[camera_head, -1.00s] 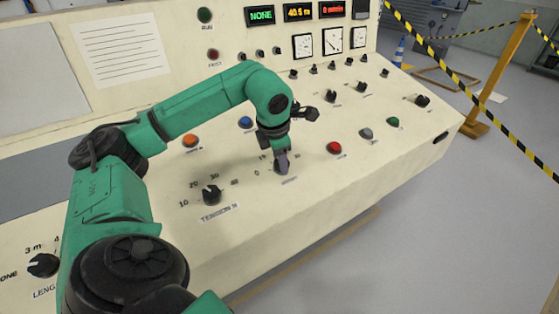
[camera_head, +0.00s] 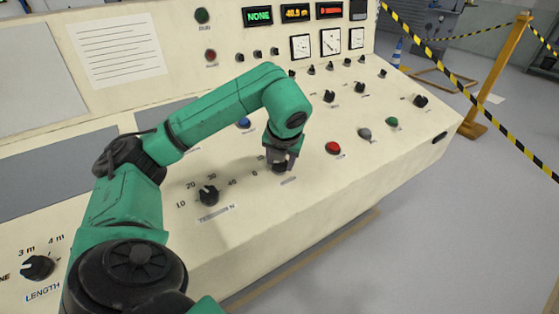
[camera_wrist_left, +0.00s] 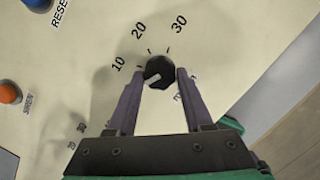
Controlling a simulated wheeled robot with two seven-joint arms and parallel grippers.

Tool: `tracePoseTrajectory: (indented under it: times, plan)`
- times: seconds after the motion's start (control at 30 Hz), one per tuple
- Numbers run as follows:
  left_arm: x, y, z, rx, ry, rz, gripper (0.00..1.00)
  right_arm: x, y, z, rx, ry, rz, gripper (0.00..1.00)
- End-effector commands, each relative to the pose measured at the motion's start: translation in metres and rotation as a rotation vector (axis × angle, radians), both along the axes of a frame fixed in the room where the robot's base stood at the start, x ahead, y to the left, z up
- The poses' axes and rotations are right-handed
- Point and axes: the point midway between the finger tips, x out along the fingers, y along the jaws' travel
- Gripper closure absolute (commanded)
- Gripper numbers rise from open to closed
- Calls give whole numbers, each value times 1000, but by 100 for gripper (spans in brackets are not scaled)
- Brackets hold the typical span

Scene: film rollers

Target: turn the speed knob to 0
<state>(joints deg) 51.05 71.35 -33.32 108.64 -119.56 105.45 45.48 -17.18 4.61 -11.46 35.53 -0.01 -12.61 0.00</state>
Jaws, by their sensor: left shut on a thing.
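The knob in my left gripper (camera_head: 281,160) is black and round, on the sloped console face, with a printed label below it too blurred to read. In the left wrist view the knob (camera_wrist_left: 158,70) has the numbers 10, 20 and 30 around it and a pale mark on its lower left side. My left gripper (camera_wrist_left: 159,77) is shut on it, one finger on each side. A 0 shows left of the knob in the head view. My right gripper is not in view.
The tension knob (camera_head: 209,195) stands to the left of the gripped knob. A red button (camera_head: 333,148) is to its right, and a blue button (camera_head: 243,123) is behind, close to my forearm. The length knob (camera_head: 38,267) is at the lower left. Displays and gauges line the back panel.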

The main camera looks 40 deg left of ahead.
Motion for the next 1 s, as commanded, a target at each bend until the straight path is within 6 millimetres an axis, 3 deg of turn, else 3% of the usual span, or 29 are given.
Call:
tracePoseTrajectory:
  times: [0.3,0.83,0.87,0.93,1.0]
  plan:
    - [4,1,5,-9,-49,134,100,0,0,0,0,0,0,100]
    - [3,1,5,-8,-54,163,100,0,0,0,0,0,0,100]
    - [4,1,5,-8,-54,163,45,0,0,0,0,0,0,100]
    - [3,1,5,-10,-53,162,19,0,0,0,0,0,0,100]
    - [3,1,4,-9,-49,161,19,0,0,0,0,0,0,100]
